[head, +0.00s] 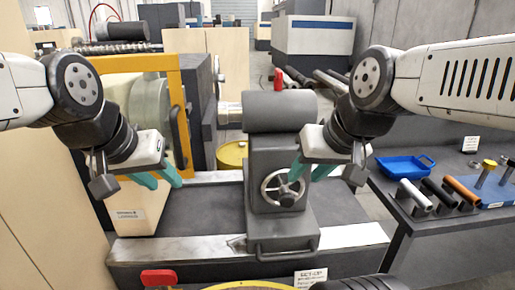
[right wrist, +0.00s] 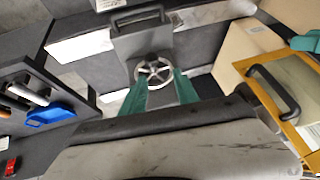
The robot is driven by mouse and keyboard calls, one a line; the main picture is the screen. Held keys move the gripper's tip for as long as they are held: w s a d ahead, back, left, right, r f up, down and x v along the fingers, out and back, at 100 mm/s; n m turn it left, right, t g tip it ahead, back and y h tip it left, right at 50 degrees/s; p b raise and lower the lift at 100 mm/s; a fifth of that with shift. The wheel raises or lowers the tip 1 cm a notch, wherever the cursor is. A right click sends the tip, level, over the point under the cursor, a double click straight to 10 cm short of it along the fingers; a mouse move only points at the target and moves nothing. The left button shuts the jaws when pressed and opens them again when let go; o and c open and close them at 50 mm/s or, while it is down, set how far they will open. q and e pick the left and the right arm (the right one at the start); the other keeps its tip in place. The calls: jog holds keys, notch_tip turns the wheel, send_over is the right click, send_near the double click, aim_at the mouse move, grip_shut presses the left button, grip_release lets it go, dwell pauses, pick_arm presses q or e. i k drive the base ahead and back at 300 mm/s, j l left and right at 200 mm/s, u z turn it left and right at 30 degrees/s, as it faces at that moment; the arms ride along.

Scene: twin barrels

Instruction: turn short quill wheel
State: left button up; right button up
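The short quill wheel is a silver spoked handwheel (head: 283,188) with a dark knob, on the front of the grey tailstock (head: 272,225). My right gripper (head: 309,172) is at the wheel's upper right, its teal fingers apart. In the right wrist view the wheel (right wrist: 153,69) shows beyond and between the fingertips of my right gripper (right wrist: 160,76); I cannot tell whether they touch the rim. My left gripper (head: 160,181) is open and empty, left of the tailstock, in front of a yellow-framed guard (head: 183,120).
A blue tray (head: 402,167) and several cylindrical tools (head: 437,195) lie on the right bench. A red-handled lever (head: 278,80) stands behind the tailstock top. A yellow-topped drum (head: 232,155) stands behind.

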aim_at(285, 198)
jog(key=k+j+z, duration=0.1)
jog(key=k+z, duration=0.15)
jog(key=z, duration=0.15)
jog(key=k+z, duration=0.5)
jog(key=z, duration=0.25)
